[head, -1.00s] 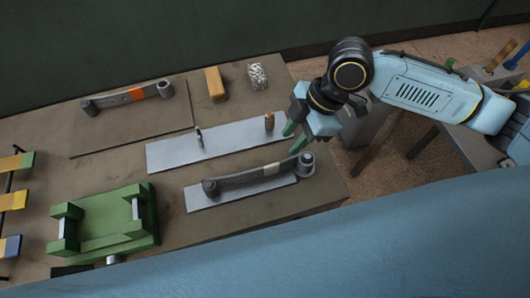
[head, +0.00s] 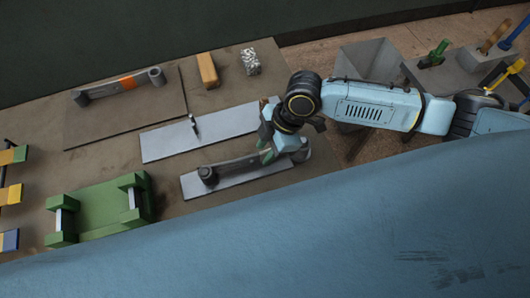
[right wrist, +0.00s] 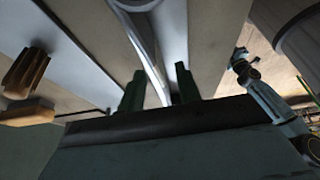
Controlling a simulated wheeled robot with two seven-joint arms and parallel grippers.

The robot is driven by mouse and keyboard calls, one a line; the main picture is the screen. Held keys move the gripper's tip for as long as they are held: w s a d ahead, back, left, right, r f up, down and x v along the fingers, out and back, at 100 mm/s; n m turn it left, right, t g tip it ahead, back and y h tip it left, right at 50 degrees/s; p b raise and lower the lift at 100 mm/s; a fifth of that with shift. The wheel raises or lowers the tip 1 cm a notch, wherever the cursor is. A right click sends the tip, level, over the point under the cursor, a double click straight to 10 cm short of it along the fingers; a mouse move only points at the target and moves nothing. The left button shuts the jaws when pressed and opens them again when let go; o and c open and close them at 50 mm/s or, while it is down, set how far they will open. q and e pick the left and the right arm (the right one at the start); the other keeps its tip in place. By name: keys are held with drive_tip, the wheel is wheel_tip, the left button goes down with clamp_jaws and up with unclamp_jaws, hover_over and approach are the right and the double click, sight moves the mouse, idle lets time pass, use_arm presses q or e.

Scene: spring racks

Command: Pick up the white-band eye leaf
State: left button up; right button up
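The white-band eye leaf is a dark grey bar (head: 232,168) with a round eye at each end, lying on a light plate (head: 197,192) at the table's front. Its white band is hidden behind my right gripper (head: 268,154), which is low over the leaf's right half. In the right wrist view the leaf (right wrist: 152,62) runs between the two green fingers (right wrist: 159,90). The fingers are apart, with gaps visible beside the leaf, so the gripper looks open around it. My left gripper is out of view.
An orange-band leaf (head: 118,88) lies on a brown board (head: 125,125) at the back left. A longer light plate (head: 160,147) with small upright pegs lies behind the white-band leaf. A green fixture (head: 100,208) stands front left. Orange (head: 207,70) and speckled (head: 251,62) blocks stand at the back.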

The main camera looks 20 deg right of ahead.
drive_tip(key=shift+a+f, duration=0.2)
drive_tip(key=shift+f, duration=0.35)
clamp_jaws()
drive_tip(key=shift+r, duration=0.1)
drive_tip(key=shift+r, duration=0.1)
